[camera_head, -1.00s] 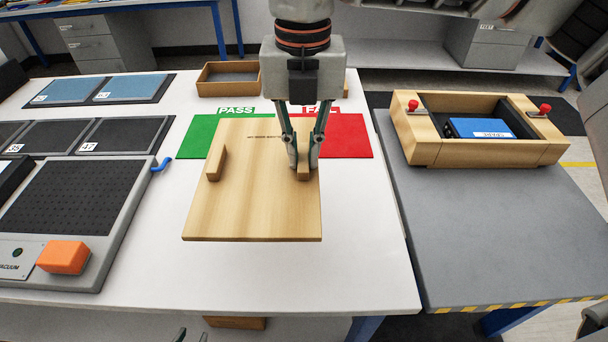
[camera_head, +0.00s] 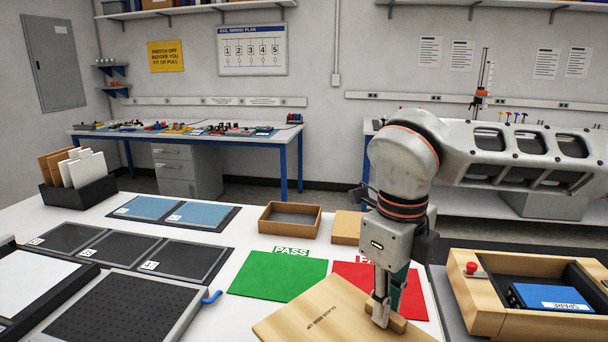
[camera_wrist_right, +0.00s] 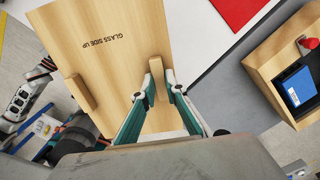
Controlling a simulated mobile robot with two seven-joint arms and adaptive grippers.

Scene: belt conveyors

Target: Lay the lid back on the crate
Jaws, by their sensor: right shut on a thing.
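The lid (camera_head: 310,312) is a flat pale wooden board with "GLASS SIDE UP" lettering and two block handles. My right gripper (camera_head: 382,308) is shut on one handle; the other handle (camera_wrist_right: 79,93) shows free in the right wrist view. The lid appears held above the white table near its front, its lower part cut off in the head view. The wooden crate (camera_head: 476,305) stands at the right, its top open, with a blue box marked SPARE (camera_head: 550,297) inside. It also shows in the right wrist view (camera_wrist_right: 262,68).
A green PASS mat (camera_head: 278,274) and a red FAIL mat (camera_head: 415,295) lie behind the lid. A small open wooden tray (camera_head: 290,218) is farther back. Black fixtures and a blue-handled plate (camera_head: 115,312) fill the left.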

